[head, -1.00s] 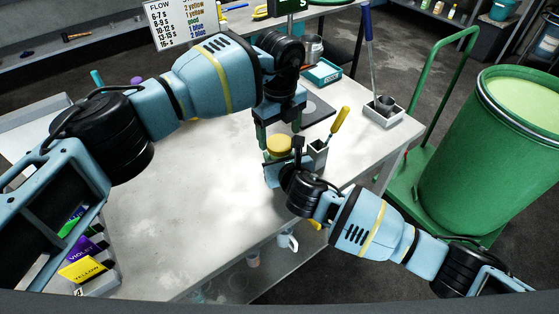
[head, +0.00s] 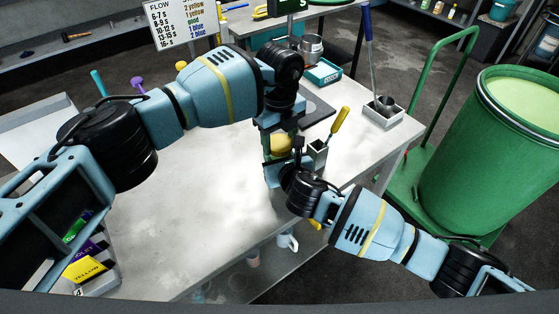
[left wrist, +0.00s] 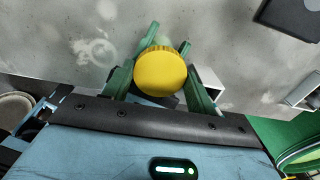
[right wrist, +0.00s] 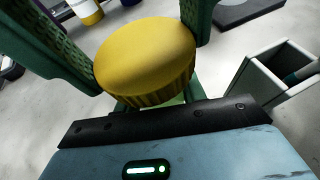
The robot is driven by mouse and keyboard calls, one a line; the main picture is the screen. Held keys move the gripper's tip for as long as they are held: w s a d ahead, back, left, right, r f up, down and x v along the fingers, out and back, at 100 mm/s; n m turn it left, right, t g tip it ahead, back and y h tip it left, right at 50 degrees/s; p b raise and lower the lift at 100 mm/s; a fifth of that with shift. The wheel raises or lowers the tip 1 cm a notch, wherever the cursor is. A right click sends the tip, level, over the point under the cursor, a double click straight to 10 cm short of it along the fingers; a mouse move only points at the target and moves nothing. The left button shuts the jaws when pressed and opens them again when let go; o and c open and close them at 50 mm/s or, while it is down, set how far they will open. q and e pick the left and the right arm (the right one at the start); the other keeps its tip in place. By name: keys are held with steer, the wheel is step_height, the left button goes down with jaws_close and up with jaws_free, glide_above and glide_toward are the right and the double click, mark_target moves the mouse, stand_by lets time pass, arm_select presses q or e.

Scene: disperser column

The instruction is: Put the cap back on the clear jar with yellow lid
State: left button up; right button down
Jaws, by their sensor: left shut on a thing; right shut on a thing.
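The yellow lid (head: 281,145) is at the table's right part, and shows large in the left wrist view (left wrist: 160,72) and right wrist view (right wrist: 145,55). My left gripper (head: 282,138) comes down from above, its green fingers shut on the lid's sides. My right gripper (head: 278,170) reaches in from the front right, below the lid, shut on the clear jar. The jar is almost wholly hidden by the lid and fingers; only a pale sliver shows under the lid in the right wrist view. I cannot tell whether the lid sits fully on the rim.
A square holder (head: 317,152) with a yellow-handled tool (head: 339,119) stands close right of the grippers. A green drum (head: 490,150) stands off the table.

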arm_select(q)
steer(key=m, duration=0.9)
steer(key=shift+m, duration=0.4)
steer(key=o, duration=1.1)
steer(key=shift+r, duration=2.25)
steer(key=shift+c, duration=0.5)
step_height(320, 180, up, 4)
steer(key=n, duration=0.5)
steer(key=shift+f, duration=0.25)
